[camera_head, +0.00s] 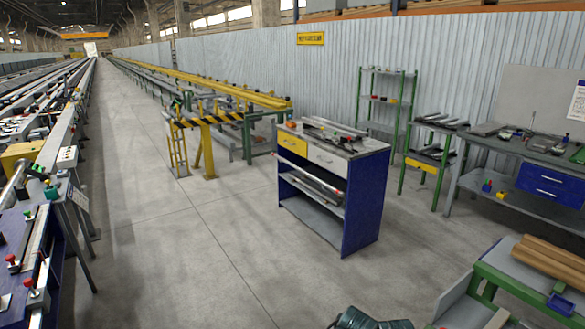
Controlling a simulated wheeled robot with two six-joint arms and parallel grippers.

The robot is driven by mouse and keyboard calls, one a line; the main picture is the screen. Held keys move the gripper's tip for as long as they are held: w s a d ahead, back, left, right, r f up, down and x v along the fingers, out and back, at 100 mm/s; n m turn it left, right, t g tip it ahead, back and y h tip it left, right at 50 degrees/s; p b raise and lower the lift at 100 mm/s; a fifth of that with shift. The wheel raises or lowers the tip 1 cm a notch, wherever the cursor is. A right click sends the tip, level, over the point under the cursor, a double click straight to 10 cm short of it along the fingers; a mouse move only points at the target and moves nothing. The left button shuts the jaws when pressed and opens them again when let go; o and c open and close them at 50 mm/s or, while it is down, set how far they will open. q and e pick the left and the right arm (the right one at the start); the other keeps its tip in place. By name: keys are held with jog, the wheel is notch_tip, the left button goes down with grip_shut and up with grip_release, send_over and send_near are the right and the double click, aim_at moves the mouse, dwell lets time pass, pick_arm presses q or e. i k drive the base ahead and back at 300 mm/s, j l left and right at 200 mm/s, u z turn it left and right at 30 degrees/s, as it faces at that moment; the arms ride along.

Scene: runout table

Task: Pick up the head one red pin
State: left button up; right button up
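Two small red knob-topped parts, which may be the red pins, stand at the near left on the runout table. The upper red part (12,260) is at the left edge of the view, and the other red part (29,285) is a little nearer and to the right. Both look upright on dark and grey fixtures, but they are too small to show which is the head one. Neither of my grippers is in view.
A blue cabinet (361,204) with a yellow drawer stands mid-floor. A yellow-black striped barrier (210,121) is behind it. Workbenches line the right, with a green-framed table (515,304) near. A dark green object (362,319) is cut off below. The grey floor (170,250) is clear.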

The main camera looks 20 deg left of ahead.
aim_at(28, 283)
jog(key=i+j+u, duration=0.25)
jog(key=u, duration=0.2)
jog(key=i+j+u, duration=0.1)
jog(key=i+u, duration=0.65)
jog(key=u, duration=0.2)
jog(key=i+l+u, duration=0.15)
jog(key=i+u, duration=0.2)
jog(key=u, duration=0.15)
jog(key=i+u, duration=0.35)
jog(key=i+l+u, duration=0.15)
jog(key=i+u, duration=0.25)
jog(key=i+l+u, duration=0.35)
jog(key=i+j, duration=0.05)
jog(key=i, duration=0.05)
